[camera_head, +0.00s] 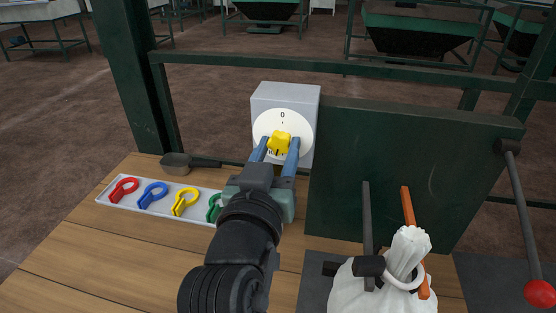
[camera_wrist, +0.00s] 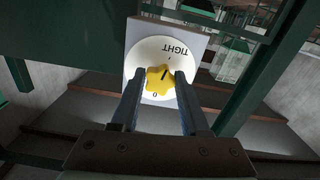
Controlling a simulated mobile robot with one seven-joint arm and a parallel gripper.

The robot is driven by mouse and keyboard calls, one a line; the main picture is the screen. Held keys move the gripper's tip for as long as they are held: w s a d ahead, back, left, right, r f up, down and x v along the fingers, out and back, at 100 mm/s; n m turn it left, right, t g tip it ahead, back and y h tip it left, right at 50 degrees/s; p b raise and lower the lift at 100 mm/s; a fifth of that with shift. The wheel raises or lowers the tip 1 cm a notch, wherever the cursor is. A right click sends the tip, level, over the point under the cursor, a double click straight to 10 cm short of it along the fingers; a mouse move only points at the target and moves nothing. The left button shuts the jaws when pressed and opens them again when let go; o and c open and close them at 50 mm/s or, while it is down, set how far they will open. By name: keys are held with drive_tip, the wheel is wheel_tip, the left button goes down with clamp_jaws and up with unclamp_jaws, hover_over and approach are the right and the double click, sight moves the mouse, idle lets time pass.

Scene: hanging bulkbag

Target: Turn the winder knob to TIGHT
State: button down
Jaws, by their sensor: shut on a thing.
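The yellow star-shaped winder knob (camera_head: 279,141) sits at the centre of a round white dial (camera_head: 302,124) on a grey box (camera_head: 286,95). "0" is at the top of the dial; the lettering at the bottom is mostly hidden by my gripper. My gripper (camera_head: 278,147) has its blue fingers on both sides of the knob, shut on it. In the wrist view, turned about upside down, the knob (camera_wrist: 160,79) lies between the fingertips. There "TIGHT" reads clearly on the dial (camera_wrist: 150,51), and the dark line on the knob points roughly towards it.
A green panel (camera_head: 400,160) stands right of the box. A tied white bag (camera_head: 385,293) and a red-knobbed lever (camera_head: 540,293) are at the right.

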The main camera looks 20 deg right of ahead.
drive_tip(key=shift+f+m+b, duration=0.15)
drive_tip(key=shift+m+b, duration=0.9)
drive_tip(key=shift+m, duration=0.65)
drive_tip(key=shift+c, duration=2)
unclamp_jaws()
drive_tip(key=p+v, duration=0.7)
drive_tip(key=v, duration=0.6)
drive_tip(key=shift+a, duration=0.1)
